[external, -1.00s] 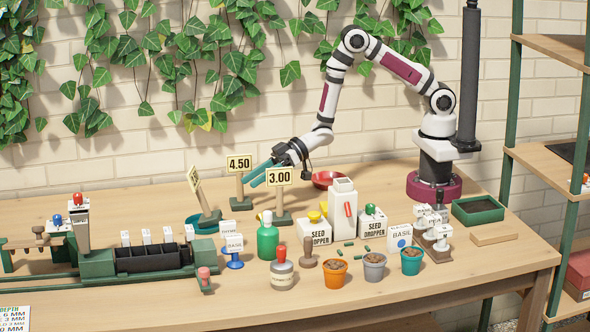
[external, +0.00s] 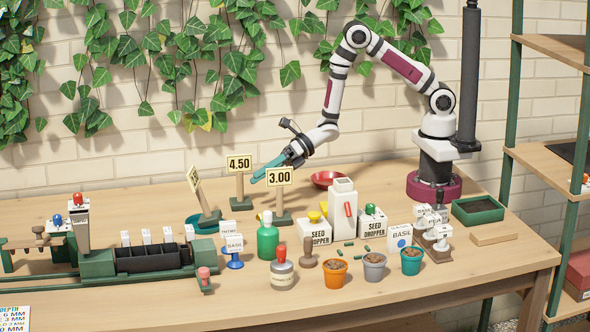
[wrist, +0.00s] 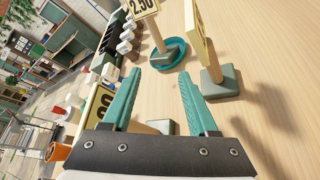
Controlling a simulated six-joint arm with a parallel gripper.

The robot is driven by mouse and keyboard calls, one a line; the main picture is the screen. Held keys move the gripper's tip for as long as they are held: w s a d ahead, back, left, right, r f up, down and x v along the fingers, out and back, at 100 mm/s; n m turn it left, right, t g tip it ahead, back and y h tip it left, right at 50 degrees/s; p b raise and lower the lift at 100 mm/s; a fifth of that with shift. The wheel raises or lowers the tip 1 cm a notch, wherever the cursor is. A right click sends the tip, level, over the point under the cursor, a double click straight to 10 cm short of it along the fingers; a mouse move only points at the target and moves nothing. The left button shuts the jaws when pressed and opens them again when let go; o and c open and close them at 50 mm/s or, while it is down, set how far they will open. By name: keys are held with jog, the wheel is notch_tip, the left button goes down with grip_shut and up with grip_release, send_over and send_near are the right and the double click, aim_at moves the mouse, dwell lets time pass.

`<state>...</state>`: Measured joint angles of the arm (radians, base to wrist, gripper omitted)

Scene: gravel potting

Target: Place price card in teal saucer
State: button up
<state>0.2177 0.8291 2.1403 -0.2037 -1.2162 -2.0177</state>
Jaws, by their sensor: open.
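The teal saucer (external: 196,224) lies on the table left of centre; it also shows in the wrist view (wrist: 180,46). A price card marked 2.50 (wrist: 143,6) stands on a dark green base that appears inside the saucer; in the external view this card (external: 194,180) is seen at an angle, leaning slightly. The 4.50 card (external: 239,163) and the 3.00 card (external: 279,177) stand upright on their own bases to its right. My gripper (external: 257,177) is open and empty, its teal fingers (wrist: 159,74) behind the 3.00 card and near the 4.50 card's post.
A green bottle (external: 267,240) and several pots stand in front. A green seeding bench (external: 98,264) fills the left. Table behind the cards is largely clear.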

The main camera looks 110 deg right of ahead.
aim_at(214, 212)
jog(key=w+a+f+n, duration=0.1)
jog(key=w+f+n, duration=0.1)
jog(key=w, duration=0.2)
jog(key=w+a+f+n, duration=0.1)
jog(key=w+f+n, duration=0.1)
jog(key=w, duration=0.3)
jog(key=w+a+f+n, duration=0.1)
jog(key=w, duration=0.3)
jog(key=shift+w+a+f+n, duration=0.4)
grip_shut()
